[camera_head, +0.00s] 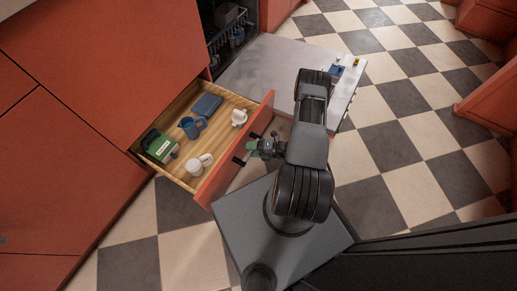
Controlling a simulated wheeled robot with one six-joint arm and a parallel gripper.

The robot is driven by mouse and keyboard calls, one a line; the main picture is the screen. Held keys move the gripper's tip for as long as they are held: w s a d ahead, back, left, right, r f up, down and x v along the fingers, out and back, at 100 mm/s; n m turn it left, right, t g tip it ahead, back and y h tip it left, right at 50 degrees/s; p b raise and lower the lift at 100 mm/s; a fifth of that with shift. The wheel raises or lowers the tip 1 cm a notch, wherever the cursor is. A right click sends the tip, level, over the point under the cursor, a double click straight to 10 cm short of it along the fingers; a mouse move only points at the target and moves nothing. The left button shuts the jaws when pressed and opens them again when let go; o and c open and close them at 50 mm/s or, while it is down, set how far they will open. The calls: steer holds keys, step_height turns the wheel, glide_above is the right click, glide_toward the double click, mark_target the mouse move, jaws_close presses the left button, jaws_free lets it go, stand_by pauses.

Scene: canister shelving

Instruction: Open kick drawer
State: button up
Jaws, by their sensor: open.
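A wooden-bottomed drawer with an orange front (237,152) stands pulled out from the orange cabinets at the left. My gripper (243,148) is open just outside the upper part of the drawer front, at its right side. I cannot tell whether its fingers touch the front or a handle. In the drawer are a green box (160,147), a blue mug (192,126), a blue flat item (206,105) and two white mugs, one near the back right (239,117) and one nearer the front (198,164). No separate low kick drawer is clearly visible.
A grey dishwasher door (270,62) lies folded down beside the drawer, with its rack (228,35) inside the opening. Orange cabinets (100,70) flank the left. Checkered floor (410,130) is open to the right; more orange cabinetry (490,95) stands at the right edge.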

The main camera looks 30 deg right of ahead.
steer(key=p+v, duration=0.2)
steer(key=v, duration=1.1)
steer(key=shift+s+d+r, duration=0.15)
steer(key=shift+s+d, duration=0.05)
